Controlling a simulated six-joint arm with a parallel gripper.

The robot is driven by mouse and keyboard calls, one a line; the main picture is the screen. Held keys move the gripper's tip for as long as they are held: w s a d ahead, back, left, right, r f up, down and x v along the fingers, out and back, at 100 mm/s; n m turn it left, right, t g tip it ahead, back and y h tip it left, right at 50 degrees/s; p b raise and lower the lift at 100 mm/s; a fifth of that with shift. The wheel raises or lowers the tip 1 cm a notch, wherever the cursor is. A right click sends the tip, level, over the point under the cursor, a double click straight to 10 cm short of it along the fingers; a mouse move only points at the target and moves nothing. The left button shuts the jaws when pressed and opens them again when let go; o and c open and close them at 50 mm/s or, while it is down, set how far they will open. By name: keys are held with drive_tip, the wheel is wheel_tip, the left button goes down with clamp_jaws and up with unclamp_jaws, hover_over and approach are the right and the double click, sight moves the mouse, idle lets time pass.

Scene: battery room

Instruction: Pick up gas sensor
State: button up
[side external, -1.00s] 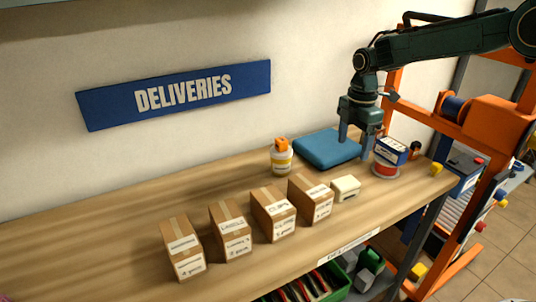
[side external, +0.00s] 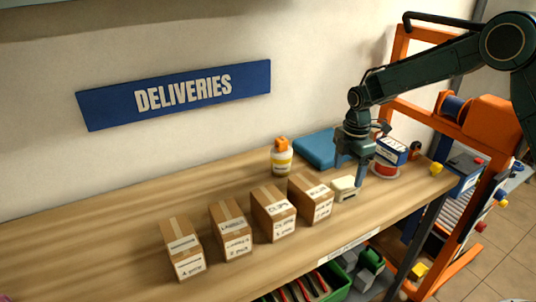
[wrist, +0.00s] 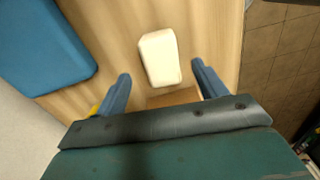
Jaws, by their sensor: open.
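A small cream block with rounded edges, which looks like the gas sensor (side external: 344,189), lies on the wooden bench at the right end of the row of cartons. In the wrist view the gas sensor (wrist: 160,57) shows between and slightly beyond the two blue fingertips, with wood visible on both sides. My gripper (side external: 350,174) is open and empty above and just behind it, fingers pointing down. In the wrist view my gripper (wrist: 160,70) has its fingers apart, not seen touching the sensor. The exact height gap is hard to tell.
A cardboard carton (side external: 311,200) stands close left of the sensor, with more cartons further left. A blue pad (side external: 315,148) and an orange-capped bottle (side external: 281,161) are behind. A red-and-white tub (side external: 388,162) stands right. The bench's front edge is near.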

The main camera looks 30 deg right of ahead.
sight(346, 181)
drive_tip(key=shift+s+a+f, duration=0.1)
drive_tip(key=shift+a+f, duration=0.05)
drive_tip(key=shift+f, duration=2.35)
drive_tip(key=c, duration=1.1)
